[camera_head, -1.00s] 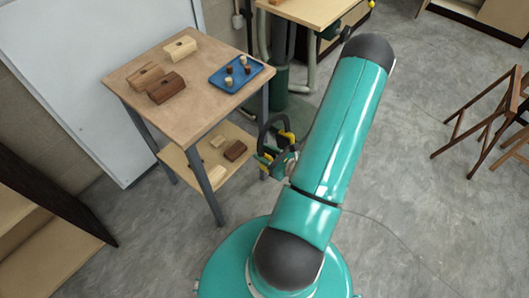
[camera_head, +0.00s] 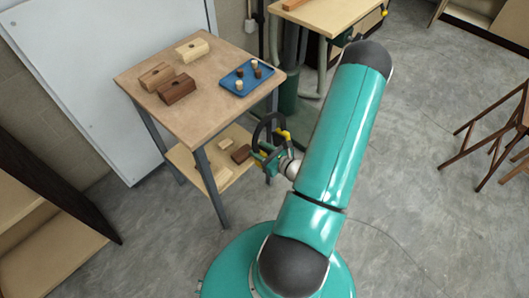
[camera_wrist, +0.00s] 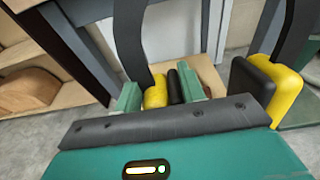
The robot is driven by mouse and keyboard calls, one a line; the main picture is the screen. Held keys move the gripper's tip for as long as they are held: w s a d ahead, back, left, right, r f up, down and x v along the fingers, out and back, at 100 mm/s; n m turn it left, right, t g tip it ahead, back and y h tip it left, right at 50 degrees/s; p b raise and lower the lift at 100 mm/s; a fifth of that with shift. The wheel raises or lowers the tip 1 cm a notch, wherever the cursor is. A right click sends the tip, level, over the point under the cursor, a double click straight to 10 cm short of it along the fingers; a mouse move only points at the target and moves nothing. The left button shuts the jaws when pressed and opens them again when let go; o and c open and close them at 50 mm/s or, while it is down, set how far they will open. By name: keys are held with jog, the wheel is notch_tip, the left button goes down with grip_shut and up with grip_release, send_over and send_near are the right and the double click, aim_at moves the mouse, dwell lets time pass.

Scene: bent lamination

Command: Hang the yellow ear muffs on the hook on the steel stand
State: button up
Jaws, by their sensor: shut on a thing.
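The ear muffs have yellow cups with black pads and a dark headband. In the head view the ear muffs (camera_head: 283,134) are beside my teal arm, near the front right of the wooden table. My gripper (camera_head: 268,158) is shut on one cup. In the wrist view, that yellow and black cup (camera_wrist: 158,93) sits between the green fingers of my gripper (camera_wrist: 165,95). The other cup (camera_wrist: 284,90) hangs free at the right. The headband runs up out of the wrist view. I cannot make out the steel stand or its hook in these frames.
A wooden table (camera_head: 210,108) with dark legs holds wood blocks (camera_head: 176,89) and a blue tray (camera_head: 240,86) with small pieces. Its lower shelf (camera_head: 235,172) holds more blocks. A workbench (camera_head: 335,14) stands behind, and a brown wooden frame (camera_head: 500,130) at right. Grey floor (camera_head: 430,200) is open between.

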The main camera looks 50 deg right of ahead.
jog(key=shift+x, duration=1.6)
jog(key=shift+w+f, duration=0.3)
jog(key=shift+f, duration=0.2)
jog(key=shift+w+f, duration=0.35)
jog(key=shift+f, duration=0.15)
jog(key=o, duration=1.2)
jog(key=v, duration=1.4)
jog(key=shift+w+a, duration=0.1)
jog(key=shift+w, duration=0.05)
